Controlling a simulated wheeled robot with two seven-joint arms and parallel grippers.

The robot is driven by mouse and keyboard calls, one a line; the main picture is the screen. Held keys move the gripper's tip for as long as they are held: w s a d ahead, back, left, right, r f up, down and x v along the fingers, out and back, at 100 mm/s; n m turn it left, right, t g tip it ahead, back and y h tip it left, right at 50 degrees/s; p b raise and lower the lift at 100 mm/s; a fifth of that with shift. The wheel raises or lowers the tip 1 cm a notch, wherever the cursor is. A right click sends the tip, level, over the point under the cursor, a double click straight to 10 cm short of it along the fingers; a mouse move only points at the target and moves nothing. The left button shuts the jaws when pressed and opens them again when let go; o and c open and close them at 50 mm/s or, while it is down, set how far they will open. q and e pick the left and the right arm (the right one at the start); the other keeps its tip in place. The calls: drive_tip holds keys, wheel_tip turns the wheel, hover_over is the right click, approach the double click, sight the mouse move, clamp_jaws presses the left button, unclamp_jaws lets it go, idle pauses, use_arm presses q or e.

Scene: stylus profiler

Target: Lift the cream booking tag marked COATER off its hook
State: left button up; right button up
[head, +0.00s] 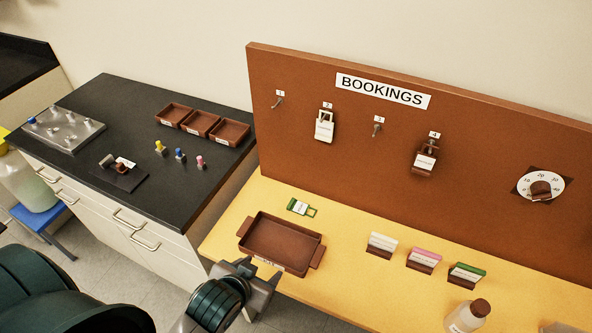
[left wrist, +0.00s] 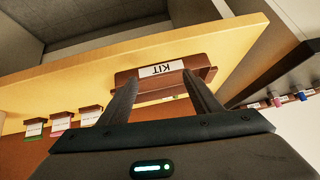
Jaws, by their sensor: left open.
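A cream tag (head: 325,127) hangs on the hook numbered 2 on the brown BOOKINGS board (head: 300,155); its small print is too fine to read. A brown tag (head: 424,160) with a pale label hangs on hook 4. Hooks 1 (head: 278,101) and 3 (head: 376,130) are bare. My left gripper (head: 259,270) is open and empty at the front of the yellow bench, below and left of the cream tag and well apart from it. In the left wrist view its spread fingers (left wrist: 160,78) point toward the KIT tray. My right gripper is not in view.
The brown KIT tray (head: 281,242) lies on the yellow bench by my left gripper. A green-framed tag (head: 302,208) lies behind it. Several card holders (head: 424,259) and a bottle (head: 467,317) stand to the right. A dial (head: 541,187) is on the board.

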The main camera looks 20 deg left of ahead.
sight(327, 117)
use_arm(q)
drive_tip(key=w+d+r+t, duration=0.1)
drive_tip(key=w+r+t, duration=0.2)
drive_tip(key=r, duration=0.5)
drive_tip(key=w+d+r+t, duration=0.1)
drive_tip(key=w+r+t, duration=0.2)
drive_tip(key=r, duration=0.5)
drive_tip(key=w+d+r+t+h, duration=0.1)
drive_tip(key=w+r+t, duration=0.2)
drive_tip(key=w+r, duration=0.2)
wheel_tip(327, 117, up, 3)
drive_tip(key=shift+w+f+n+t, duration=0.1)
drive_tip(key=shift+w+n+t, duration=0.2)
drive_tip(key=shift+t, duration=0.1)
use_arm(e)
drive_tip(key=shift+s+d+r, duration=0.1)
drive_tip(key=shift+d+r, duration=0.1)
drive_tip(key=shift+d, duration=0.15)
use_arm(q)
drive_tip(key=shift+w+d, duration=0.1)
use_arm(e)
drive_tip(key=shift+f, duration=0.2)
